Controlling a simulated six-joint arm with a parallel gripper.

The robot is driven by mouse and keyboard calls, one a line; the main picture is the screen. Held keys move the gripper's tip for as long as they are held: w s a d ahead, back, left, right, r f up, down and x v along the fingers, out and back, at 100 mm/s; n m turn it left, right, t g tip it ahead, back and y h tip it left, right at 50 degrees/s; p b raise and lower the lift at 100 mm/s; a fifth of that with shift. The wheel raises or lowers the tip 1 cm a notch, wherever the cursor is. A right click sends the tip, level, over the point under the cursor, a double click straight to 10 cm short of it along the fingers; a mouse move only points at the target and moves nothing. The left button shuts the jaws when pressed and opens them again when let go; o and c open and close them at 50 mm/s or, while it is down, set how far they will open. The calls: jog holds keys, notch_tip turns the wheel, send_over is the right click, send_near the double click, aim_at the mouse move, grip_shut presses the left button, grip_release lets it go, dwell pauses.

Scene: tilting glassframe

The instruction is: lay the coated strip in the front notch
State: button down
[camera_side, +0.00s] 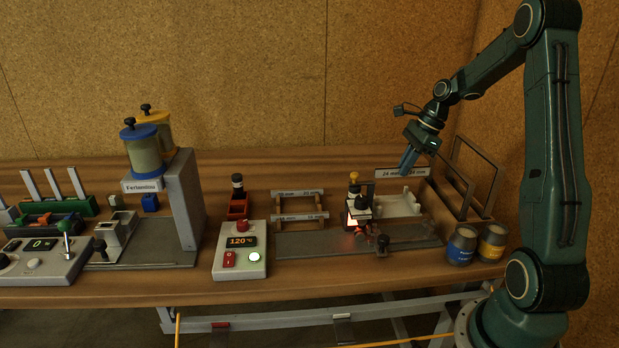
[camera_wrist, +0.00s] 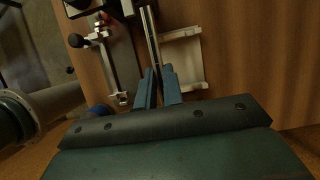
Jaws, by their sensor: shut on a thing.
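My gripper (camera_side: 408,160) hangs over the right part of the bench, fingers pointing down. In the wrist view its two blue fingers (camera_wrist: 158,88) are close together. A thin, pale strip (camera_wrist: 152,40) runs up the picture from between the fingertips; it appears to be the held strip, but its coating cannot be made out. In the side view the strip is too small to tell. A white holder (camera_side: 398,205) with raised ends stands below my gripper; it also shows in the wrist view (camera_wrist: 181,62), right of the strip. Its notches are too small to tell apart.
A label plate (camera_side: 402,173) stands behind the holder. A black device with a yellow knob (camera_side: 353,177) and glowing part stands left of it. Upright dark frames (camera_side: 478,175) and two jars (camera_side: 462,245) are at right.

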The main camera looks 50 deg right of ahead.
aim_at(424, 167)
jog(key=shift+f, duration=0.75)
jog(key=shift+f, duration=0.15)
jog(key=shift+f, duration=2.7)
jog(key=shift+f, duration=1.15)
jog(key=c, duration=1.5)
grip_release()
jog(key=shift+o, duration=0.2)
jog(key=v, duration=1.3)
jog(key=shift+r, duration=0.1)
jog(key=shift+s+d+r, duration=0.1)
jog(key=shift+s+r, duration=0.05)
jog(key=shift+r, duration=0.15)
